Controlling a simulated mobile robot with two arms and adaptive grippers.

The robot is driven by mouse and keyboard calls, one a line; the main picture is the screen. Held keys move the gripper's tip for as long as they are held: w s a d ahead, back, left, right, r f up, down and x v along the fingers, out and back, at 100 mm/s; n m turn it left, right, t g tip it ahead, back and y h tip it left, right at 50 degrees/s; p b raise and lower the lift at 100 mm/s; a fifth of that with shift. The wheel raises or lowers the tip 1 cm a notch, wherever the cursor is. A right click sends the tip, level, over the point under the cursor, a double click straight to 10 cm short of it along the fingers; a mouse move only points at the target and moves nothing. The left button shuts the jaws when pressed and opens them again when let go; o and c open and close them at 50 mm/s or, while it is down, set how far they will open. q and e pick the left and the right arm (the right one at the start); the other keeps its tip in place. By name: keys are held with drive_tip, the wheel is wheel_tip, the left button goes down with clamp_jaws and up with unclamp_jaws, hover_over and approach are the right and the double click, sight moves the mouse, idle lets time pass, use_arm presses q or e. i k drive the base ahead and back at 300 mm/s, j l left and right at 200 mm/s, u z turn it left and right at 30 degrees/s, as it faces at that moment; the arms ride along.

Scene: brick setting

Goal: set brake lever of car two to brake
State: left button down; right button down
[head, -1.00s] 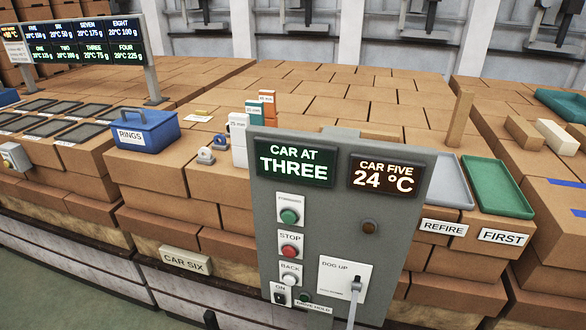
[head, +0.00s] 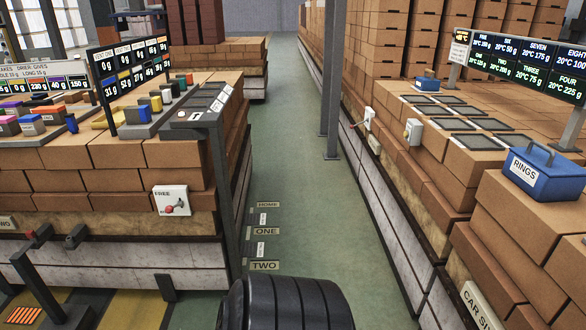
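A white brake plate (head: 171,200) marked FREE is fixed on the end of the brick stack at the left. A small lever with a red knob (head: 169,209) sits low on it, under the word. A sign (head: 7,222) on the same car is cut off by the left edge; only its last letters, "WO", show. The car's side (head: 85,254) is pale panelling under the bricks. Neither of my grippers is in view.
A green floor aisle (head: 290,170) runs clear between the cars, with floor signs HOME (head: 267,204), ONE and TWO (head: 265,266). A dark post (head: 222,190) stands beside the left car. The right car carries a blue RINGS box (head: 545,172) and a lever plate (head: 369,118).

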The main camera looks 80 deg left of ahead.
sight(168, 209)
drive_tip(key=u, duration=3.6)
